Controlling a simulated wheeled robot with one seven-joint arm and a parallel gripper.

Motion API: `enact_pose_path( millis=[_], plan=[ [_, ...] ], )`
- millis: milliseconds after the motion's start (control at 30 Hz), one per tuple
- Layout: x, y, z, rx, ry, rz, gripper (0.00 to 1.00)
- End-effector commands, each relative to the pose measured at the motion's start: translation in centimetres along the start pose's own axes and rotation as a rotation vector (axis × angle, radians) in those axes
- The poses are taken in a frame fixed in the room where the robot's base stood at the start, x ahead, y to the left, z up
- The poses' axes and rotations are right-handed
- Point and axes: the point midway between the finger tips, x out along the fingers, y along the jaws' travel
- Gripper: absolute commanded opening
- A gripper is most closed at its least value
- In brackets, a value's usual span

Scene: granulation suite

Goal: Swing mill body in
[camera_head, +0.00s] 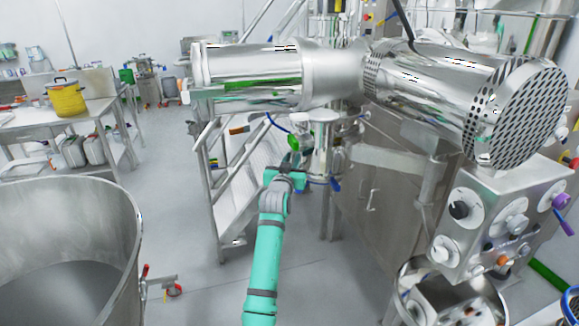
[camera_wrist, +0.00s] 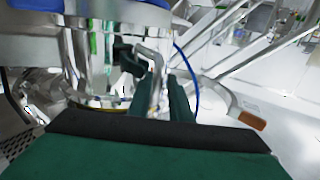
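The mill body appears to be the upright steel cylinder (camera_head: 322,148) under the large horizontal steel housing in the head view. It also fills the upper left of the wrist view (camera_wrist: 82,55). A bent steel handle (camera_wrist: 157,68) sticks out from its side. My gripper (camera_head: 290,168) is at the cylinder's left side in the head view. In the wrist view my gripper (camera_wrist: 160,92) has one dark green finger on each side of the handle. I cannot tell whether the fingers press on it. The handle's lower end is partly hidden.
The horizontal steel housing (camera_head: 250,78) hangs above my arm. Metal steps (camera_head: 232,180) stand just left of my gripper. A control box with knobs (camera_head: 490,225) is at right. A large steel bowl (camera_head: 120,215) stands front left.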

Motion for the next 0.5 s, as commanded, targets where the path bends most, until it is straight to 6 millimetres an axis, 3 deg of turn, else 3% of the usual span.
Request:
enact_pose_path(
  millis=[133, 500],
  plan=[
    [-1.6, 0.5, -0.2, -0.003, 0.005, 0.006, 0.18],
    [-8.1, -0.9, 0.0, -0.004, 0.002, -0.011, 0.18]
  ],
)
